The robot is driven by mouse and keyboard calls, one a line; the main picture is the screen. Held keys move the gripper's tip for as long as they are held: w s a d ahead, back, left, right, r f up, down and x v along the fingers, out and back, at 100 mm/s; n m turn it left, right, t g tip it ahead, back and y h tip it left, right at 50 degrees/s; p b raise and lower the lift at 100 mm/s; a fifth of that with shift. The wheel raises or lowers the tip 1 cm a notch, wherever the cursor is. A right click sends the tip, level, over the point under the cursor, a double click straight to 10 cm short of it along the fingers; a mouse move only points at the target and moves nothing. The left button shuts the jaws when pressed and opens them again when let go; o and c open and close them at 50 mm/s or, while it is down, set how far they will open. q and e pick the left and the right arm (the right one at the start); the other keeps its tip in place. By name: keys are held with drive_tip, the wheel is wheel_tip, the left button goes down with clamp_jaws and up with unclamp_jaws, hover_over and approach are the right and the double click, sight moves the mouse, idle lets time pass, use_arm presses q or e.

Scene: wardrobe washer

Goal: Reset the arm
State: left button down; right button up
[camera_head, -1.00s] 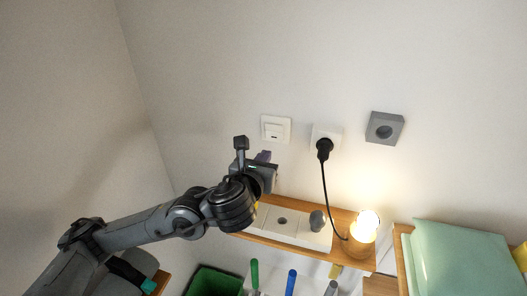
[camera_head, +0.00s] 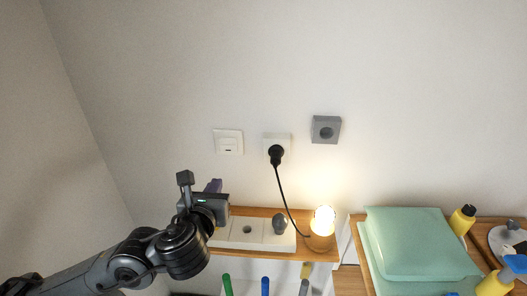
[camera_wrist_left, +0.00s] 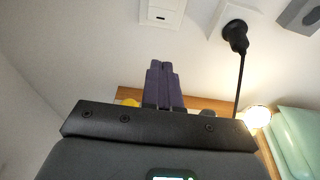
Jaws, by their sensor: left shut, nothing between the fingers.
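My left gripper (camera_head: 214,187) is in front of the wall at the lower left of the head view, just over the left end of a wooden shelf. Its two purple fingers (camera_wrist_left: 165,84) are together and empty in the left wrist view, pointing toward the wall below the white switch plate. My left arm (camera_head: 120,265) comes in from the lower left corner. My right gripper does not show in either view.
A wooden shelf (camera_head: 270,213) holds a white socket strip (camera_head: 230,236) and a lit lamp (camera_head: 323,222). On the wall are a white switch (camera_head: 229,142), a black plug (camera_head: 277,154) with a hanging cord and a grey socket (camera_head: 326,129). Folded green cloth (camera_head: 415,245) lies at the right.

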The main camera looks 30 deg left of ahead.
use_arm(q)
drive_tip(key=s+d+f+n+g+h+p, duration=0.1)
drive_tip(key=s+d+f+g+p, duration=0.2)
drive_tip(key=f, duration=0.4)
drive_tip(key=s+d+f+n+g+h, duration=0.1)
drive_tip(key=s+d+f+h, duration=0.15)
drive_tip(key=s+f, duration=0.35)
drive_tip(key=s+d+f+n+g+h+p, duration=0.1)
drive_tip(key=s+d+f+g+p, duration=0.2)
drive_tip(key=f, duration=0.5)
drive_tip(key=s+f+n+g, duration=0.2)
drive_tip(key=s+n, duration=0.5)
drive_tip(key=n, duration=0.6)
drive_tip(key=s+f+n+g+h+p, duration=0.1)
drive_tip(key=s+f+n, duration=0.2)
drive_tip(key=n, duration=1)
drive_tip(key=s, duration=0.3)
drive_tip(key=shift+s+d+f+n+g, duration=0.25)
drive_tip(key=shift+s+d+n+g, duration=0.05)
drive_tip(key=shift+s+d+g, duration=0.1)
